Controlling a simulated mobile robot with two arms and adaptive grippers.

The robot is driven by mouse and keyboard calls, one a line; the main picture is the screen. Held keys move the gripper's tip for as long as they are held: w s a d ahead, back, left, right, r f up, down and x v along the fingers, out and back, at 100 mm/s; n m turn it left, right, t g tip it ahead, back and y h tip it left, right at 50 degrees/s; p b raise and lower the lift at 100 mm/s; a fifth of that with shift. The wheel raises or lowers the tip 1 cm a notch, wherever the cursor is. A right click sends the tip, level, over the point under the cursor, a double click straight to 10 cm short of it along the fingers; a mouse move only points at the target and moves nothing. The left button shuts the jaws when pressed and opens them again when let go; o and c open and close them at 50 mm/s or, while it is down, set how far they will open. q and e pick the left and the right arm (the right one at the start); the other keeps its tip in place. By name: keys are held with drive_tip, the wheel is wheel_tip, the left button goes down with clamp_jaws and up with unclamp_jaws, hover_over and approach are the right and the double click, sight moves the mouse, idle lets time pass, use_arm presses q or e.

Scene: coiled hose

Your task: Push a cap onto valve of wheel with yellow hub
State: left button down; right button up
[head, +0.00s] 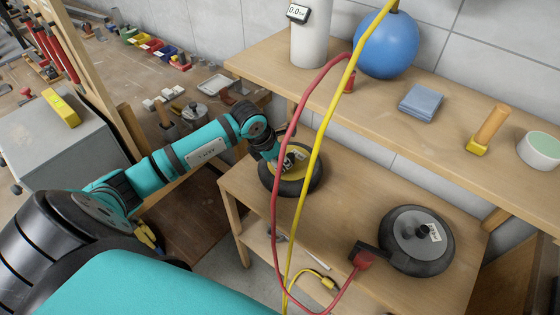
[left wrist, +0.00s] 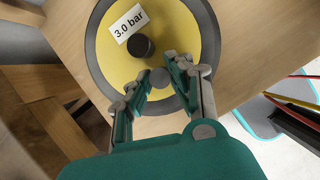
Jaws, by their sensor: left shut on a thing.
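The wheel with the yellow hub (head: 304,187) lies flat on the lower wooden bench, its tyre dark. In the left wrist view its yellow hub (left wrist: 178,35) fills the upper middle, with a dark centre knob (left wrist: 140,46) and a "3.0 bar" label. My left gripper (head: 287,161) is over this wheel, partly hiding the hub. In the left wrist view its fingers (left wrist: 159,84) are shut on a small grey round piece, seemingly a cap (left wrist: 160,77), near the hub's edge. The valve is hidden, so I cannot tell whether the cap touches it. My right gripper is not in view.
A second wheel with a grey hub (head: 405,232) lies to the right on the same bench. A red hose (head: 275,190) and a yellow hose (head: 308,190) hang in front, close beside the left gripper. Bare bench top lies between the wheels. A shelf behind holds a blue ball (head: 387,45).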

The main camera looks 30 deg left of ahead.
use_arm(q)
drive_tip(key=shift+f, duration=0.1)
drive_tip(key=c, duration=1.1)
unclamp_jaws()
drive_tip(key=shift+c, duration=0.2)
drive_tip(key=v, duration=1.2)
